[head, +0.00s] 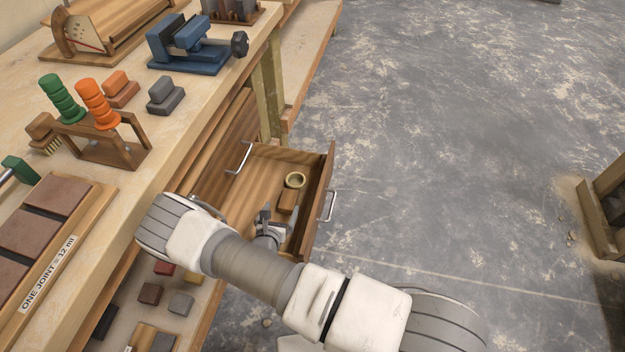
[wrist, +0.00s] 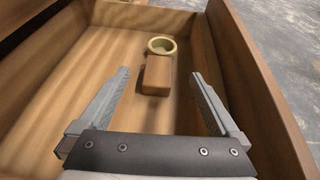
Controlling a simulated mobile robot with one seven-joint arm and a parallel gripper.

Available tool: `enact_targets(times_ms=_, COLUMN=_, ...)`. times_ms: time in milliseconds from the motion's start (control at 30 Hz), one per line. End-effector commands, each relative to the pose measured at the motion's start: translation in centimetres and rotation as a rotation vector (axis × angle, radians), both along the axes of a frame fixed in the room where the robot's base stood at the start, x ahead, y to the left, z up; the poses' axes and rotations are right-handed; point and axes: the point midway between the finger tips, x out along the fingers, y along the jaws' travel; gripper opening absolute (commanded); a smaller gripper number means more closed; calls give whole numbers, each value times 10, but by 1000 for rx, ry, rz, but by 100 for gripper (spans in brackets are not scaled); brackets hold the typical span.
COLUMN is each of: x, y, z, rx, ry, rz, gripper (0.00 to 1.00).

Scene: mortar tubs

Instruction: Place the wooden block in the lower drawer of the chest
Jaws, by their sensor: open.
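The chest's drawer (head: 318,190) is pulled out below the bench top, with a handle on its front. A closed drawer front with a handle (head: 240,157) shows behind and above it, so the open one looks like the lower drawer. The brown wooden block (head: 286,202) lies on the drawer floor; it also shows in the wrist view (wrist: 157,75). My gripper (head: 266,218) is at the open drawer, fingers spread and empty. In the wrist view my gripper (wrist: 160,76) points at the block, which appears beyond and between the fingertips, apart from both.
The drawer walls (wrist: 260,85) stand close around my gripper. The bench top holds a blue vise (head: 190,50) and a tool rack (head: 105,140).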

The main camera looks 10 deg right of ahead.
Motion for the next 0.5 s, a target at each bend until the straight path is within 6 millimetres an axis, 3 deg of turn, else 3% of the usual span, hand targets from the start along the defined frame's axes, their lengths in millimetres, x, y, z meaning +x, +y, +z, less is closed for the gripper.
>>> enact_targets(times_ms=167, x=7, y=-3, z=16, rx=30, ry=-20, rz=-52, gripper=98)
enact_targets(times_ms=267, x=16, y=-11, z=46, rx=84, ry=-56, rz=-150, gripper=98)
enact_targets(times_ms=500, x=30, y=-51, z=140, rx=270, ry=-160, rz=-488, gripper=98)
